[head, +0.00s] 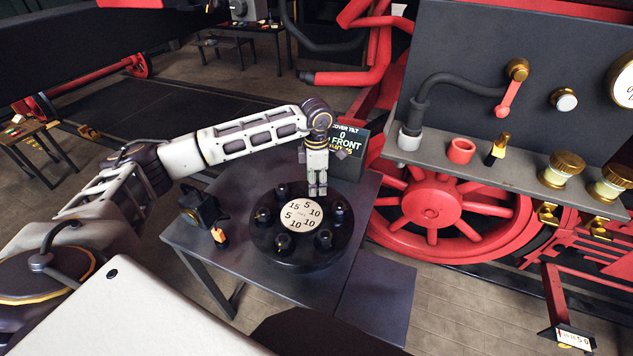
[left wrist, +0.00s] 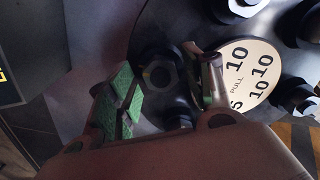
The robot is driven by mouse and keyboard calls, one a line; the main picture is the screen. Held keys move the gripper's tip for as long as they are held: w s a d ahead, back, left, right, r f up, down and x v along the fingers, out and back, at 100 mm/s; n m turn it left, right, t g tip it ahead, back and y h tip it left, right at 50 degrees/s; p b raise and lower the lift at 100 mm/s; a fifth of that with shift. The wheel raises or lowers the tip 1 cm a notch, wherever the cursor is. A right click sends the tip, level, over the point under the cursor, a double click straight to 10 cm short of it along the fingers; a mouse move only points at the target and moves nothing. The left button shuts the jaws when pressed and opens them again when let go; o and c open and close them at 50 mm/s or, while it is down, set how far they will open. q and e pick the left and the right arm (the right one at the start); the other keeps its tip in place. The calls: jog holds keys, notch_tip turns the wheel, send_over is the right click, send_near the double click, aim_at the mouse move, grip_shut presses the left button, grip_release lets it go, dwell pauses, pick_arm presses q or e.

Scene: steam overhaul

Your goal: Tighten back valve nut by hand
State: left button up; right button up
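The black round valve cover (head: 262,236) lies on a grey table, with several dark nuts around a cream number disc (head: 301,214). One nut (head: 282,192) stands at its far left edge. My left gripper (head: 317,190) points down over the far side of the cover and hides what is directly behind it. In the left wrist view, its green-padded fingers (left wrist: 168,92) are apart, with a dark hex nut (left wrist: 158,73) showing between them. I cannot tell whether the fingers touch this nut. My right gripper is not in view.
A display (head: 350,143) reading "0" and "FRONT" stands behind the cover. A black lamp-like object (head: 201,208) and a small orange-topped item (head: 219,237) are on the table's left. A shelf (head: 470,172) with a red cup (head: 461,151) and the red wheel (head: 433,205) are at right.

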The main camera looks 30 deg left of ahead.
pick_arm(q)
jog(key=shift+r, duration=0.15)
notch_tip(320, 180, up, 12)
dwell(0.9)
dwell(0.6)
notch_tip(320, 180, up, 9)
jog(key=p, duration=0.9)
